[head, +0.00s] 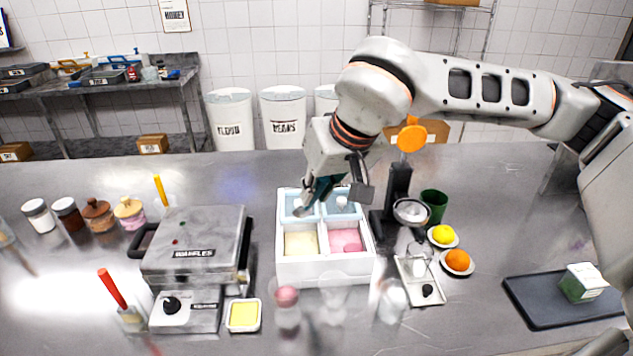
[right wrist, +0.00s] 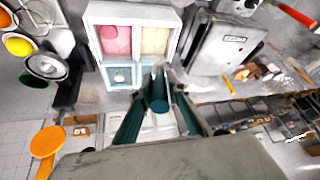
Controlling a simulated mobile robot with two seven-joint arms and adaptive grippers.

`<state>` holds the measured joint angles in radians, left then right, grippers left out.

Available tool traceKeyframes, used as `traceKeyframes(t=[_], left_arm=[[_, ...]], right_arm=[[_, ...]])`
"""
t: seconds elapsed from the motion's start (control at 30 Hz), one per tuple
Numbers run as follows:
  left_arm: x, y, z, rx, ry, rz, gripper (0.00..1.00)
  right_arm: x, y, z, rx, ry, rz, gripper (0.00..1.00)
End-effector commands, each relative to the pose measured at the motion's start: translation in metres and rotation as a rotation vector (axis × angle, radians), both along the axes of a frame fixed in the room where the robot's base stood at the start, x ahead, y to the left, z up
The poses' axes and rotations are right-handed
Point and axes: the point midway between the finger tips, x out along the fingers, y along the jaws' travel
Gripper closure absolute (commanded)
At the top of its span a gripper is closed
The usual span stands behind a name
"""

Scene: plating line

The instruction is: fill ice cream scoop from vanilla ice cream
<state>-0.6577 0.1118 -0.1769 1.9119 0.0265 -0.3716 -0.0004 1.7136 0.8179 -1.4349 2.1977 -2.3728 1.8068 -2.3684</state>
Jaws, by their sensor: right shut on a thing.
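A white ice cream tub (head: 325,270) stands in the middle of the counter. Its front left compartment holds pale cream vanilla ice cream (head: 300,243), which also shows in the right wrist view (right wrist: 155,40). Its front right compartment holds pink ice cream (head: 346,240). The two rear compartments look light blue. My right gripper (head: 320,188) is shut on the teal handle of the ice cream scoop (right wrist: 159,98), over the tub's rear left part, behind the vanilla. The scoop's metal head (head: 301,210) is small and blurred; I cannot tell what it holds. My left gripper is out of view.
A waffle iron (head: 195,250) stands left of the tub. A black stand (head: 397,190), a green cup (head: 434,205) and small plates with a lemon (head: 443,235) and an orange (head: 457,260) are to the right. Blurred glasses (head: 333,295) stand close in front.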

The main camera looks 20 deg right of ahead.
Motion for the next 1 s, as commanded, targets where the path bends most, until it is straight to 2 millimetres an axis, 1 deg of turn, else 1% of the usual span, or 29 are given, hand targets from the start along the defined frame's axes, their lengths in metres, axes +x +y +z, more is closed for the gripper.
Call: traceKeyframes(t=[0.03, 0.4, 0.47, 0.6, 0.77, 1.0], left_arm=[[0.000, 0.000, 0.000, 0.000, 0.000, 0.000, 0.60], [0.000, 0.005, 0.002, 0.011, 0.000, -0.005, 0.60], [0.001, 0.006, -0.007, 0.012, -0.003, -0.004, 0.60], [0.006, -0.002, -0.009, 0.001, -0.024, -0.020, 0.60], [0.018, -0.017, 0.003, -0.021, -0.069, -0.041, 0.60], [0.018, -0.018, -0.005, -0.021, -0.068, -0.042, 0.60]], right_arm=[[0.000, 0.000, -0.005, 0.000, 0.002, 0.000, 1.00], [-0.001, 0.000, -0.038, 0.000, 0.002, -0.001, 1.00], [0.000, 0.000, -0.045, 0.001, -0.002, -0.001, 1.00], [0.000, 0.000, -0.058, 0.000, -0.002, -0.002, 1.00], [0.000, 0.000, -0.069, 0.001, -0.002, -0.002, 1.00], [0.000, 0.000, -0.078, 0.001, -0.002, -0.002, 1.00]])
